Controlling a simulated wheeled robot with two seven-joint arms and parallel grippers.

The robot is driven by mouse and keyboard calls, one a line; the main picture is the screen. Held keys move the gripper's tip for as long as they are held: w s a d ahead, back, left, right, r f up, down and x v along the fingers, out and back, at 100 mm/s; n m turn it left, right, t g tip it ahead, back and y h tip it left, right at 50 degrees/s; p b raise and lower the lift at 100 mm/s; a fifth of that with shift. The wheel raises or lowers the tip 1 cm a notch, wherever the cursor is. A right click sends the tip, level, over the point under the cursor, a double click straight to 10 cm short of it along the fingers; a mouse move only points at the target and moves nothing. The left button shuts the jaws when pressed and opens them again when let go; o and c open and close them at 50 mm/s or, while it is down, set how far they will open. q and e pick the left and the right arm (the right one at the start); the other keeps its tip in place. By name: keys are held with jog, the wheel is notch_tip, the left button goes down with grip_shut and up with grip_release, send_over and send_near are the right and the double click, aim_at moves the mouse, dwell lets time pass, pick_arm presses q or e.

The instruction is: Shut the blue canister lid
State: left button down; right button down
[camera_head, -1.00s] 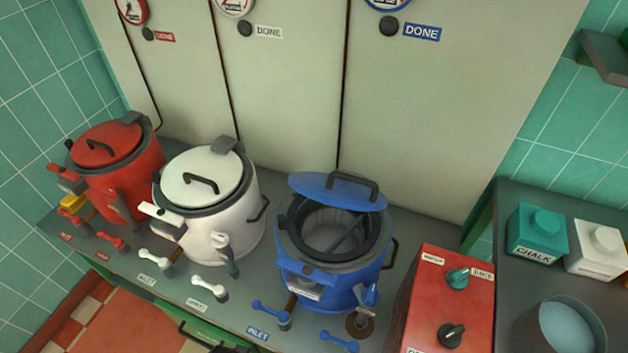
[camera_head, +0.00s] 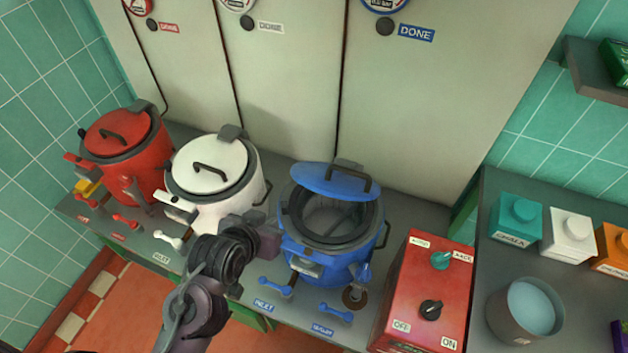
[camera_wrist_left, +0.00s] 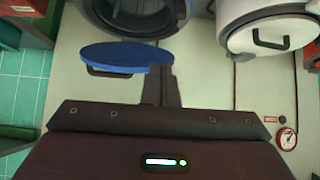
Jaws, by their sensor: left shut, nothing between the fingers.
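The blue canister (camera_head: 335,256) stands on the grey counter, its mouth uncovered and its dark inside showing. Its blue lid (camera_head: 325,180) is raised and tilted at the back, with a dark handle on top. In the left wrist view the lid (camera_wrist_left: 125,56) shows at upper left, beside the open mouth. My left gripper (camera_head: 270,240) is at the left side of the blue canister, below the lid and close to the white canister. Its fingers (camera_wrist_left: 165,85) are together and empty. Whether it touches the canister I cannot tell. My right gripper is out of view.
A white canister (camera_head: 212,175) and a red canister (camera_head: 125,138), both lidded, stand to the left. A red switch box (camera_head: 425,295) stands close on the right. Small blue levers (camera_head: 335,312) line the counter's front. Tall pale panels rise behind.

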aim_at(314, 187)
pick_arm(q)
jog(key=w+d+r+t+h, duration=0.2)
jog(key=w+d+r+t, duration=0.25)
jog(key=d, duration=0.25)
jog(key=shift+m+t, duration=0.25)
jog(key=shift+m, duration=0.05)
jog(key=b+x, duration=0.2)
jog(key=x, duration=0.1)
jog(key=b+x, duration=0.3)
jog(key=x, duration=0.1)
jog(key=f+b+x, duration=0.1)
jog(key=b+x, duration=0.1)
jog(key=x, duration=0.2)
jog(key=shift+a, duration=0.4)
jog(key=shift+s+a+f+b, duration=0.25)
jog(key=shift+s+f+b, duration=0.55)
jog(key=shift+f+b, duration=0.15)
jog(key=shift+s+a+f+b, duration=0.2)
jog(key=shift+s+f+b, duration=0.15)
jog(key=shift+s+b, duration=0.2)
jog(key=shift+f, duration=0.1)
